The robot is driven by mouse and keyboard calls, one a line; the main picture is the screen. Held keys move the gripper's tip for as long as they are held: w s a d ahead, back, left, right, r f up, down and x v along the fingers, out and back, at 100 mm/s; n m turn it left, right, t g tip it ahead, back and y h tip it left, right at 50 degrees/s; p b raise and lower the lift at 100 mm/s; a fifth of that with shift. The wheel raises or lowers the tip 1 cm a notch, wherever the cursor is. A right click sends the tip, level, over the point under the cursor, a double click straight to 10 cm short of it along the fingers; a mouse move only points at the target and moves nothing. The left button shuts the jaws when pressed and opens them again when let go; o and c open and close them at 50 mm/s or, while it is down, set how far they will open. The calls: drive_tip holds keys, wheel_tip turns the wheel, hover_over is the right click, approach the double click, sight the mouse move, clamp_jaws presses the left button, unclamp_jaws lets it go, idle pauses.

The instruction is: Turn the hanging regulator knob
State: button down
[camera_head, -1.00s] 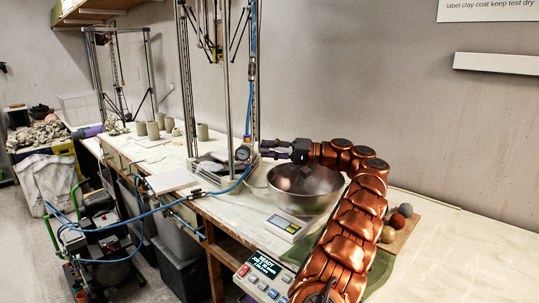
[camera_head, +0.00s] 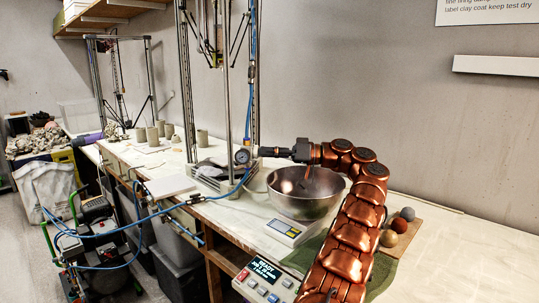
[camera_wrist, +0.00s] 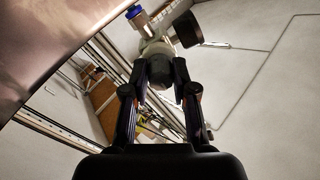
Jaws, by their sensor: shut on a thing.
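The hanging regulator, with its round white-faced gauge (camera_head: 242,155), hangs at the front of the delta printer frame on a blue hose. In the wrist view its pale body (camera_wrist: 156,46) carries a blue fitting (camera_wrist: 134,12) and a dark round gauge (camera_wrist: 187,29) seen from the side. Its dark knob (camera_wrist: 160,73) sits between my fingertips. My gripper (camera_head: 262,151) reaches left above the steel bowl and is shut on the knob; in the wrist view both fingers (camera_wrist: 160,82) flank it. The knob itself is mostly hidden in the head view.
A steel bowl (camera_head: 304,192) stands below my wrist, with a small scale (camera_head: 290,228) in front. The printer frame (camera_head: 188,80) rises beside the regulator. Blue hose (camera_head: 150,212) runs to a compressor (camera_head: 95,238) at left. Balls (camera_head: 399,225) lie on a board at right.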

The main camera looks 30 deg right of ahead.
drive_tip(key=shift+f, duration=0.1)
idle(0.3)
drive_tip(key=c, duration=0.9)
unclamp_jaws()
